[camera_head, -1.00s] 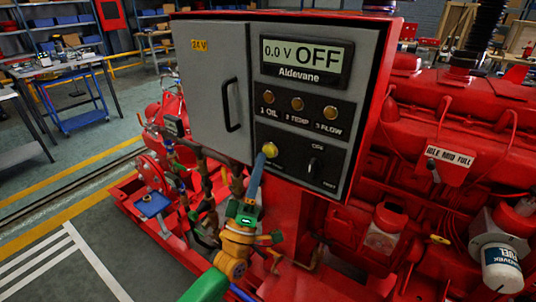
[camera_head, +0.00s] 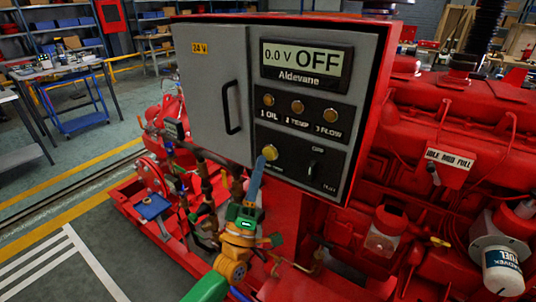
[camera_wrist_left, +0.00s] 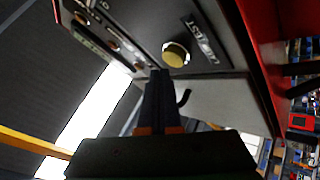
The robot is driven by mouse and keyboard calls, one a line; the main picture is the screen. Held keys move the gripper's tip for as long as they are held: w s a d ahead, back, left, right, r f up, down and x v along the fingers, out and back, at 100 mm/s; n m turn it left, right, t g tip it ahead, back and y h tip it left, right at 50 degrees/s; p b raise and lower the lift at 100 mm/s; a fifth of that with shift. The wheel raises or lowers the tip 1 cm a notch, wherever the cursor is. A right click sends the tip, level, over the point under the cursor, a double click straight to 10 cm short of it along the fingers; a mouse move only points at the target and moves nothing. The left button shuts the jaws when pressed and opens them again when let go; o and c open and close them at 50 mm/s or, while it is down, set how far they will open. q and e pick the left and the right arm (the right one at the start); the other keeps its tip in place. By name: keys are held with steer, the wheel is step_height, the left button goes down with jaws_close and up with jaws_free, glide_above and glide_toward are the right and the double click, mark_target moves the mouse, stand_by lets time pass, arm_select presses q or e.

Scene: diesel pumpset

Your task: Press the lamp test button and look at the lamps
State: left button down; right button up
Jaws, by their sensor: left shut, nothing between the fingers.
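The grey control panel carries a round yellow lamp test button (camera_head: 269,152), which also shows in the left wrist view (camera_wrist_left: 176,54) beside lettering ending in "TEST". Three round amber lamps sit above it: 1 OIL (camera_head: 268,100), 2 TEMP (camera_head: 297,107) and 3 FLOW (camera_head: 330,115). They look dull amber, with no clear glow. My left gripper (camera_head: 260,166) is shut and empty, its blue fingertips just below the button. In the left wrist view the fingertips (camera_wrist_left: 160,73) lie close beside the button; I cannot tell whether they touch it. My right gripper is not in view.
The display (camera_head: 306,61) reads 0.0 V OFF. A dark switch (camera_head: 312,172) sits right of the button, and a door handle (camera_head: 231,106) sticks out at the left. Pipes and valves crowd below left; the red engine (camera_head: 450,130) fills the right.

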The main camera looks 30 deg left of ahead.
arm_select(q)
steer(key=shift+w, duration=0.1)
stand_by(0.8)
steer(key=shift+w+b, duration=0.3)
steer(key=shift+w, duration=0.05)
steer(key=shift+w+b, duration=0.3)
steer(key=shift+w, duration=0.1)
stand_by(0.6)
steer(key=shift+s+r, duration=0.1)
steer(key=shift+s, duration=0.05)
steer(key=shift+s+p, duration=0.45)
steer(key=shift+s, duration=0.2)
steer(key=s+p, duration=0.2)
steer(key=s, duration=0.3)
steer(key=shift+a, duration=0.2)
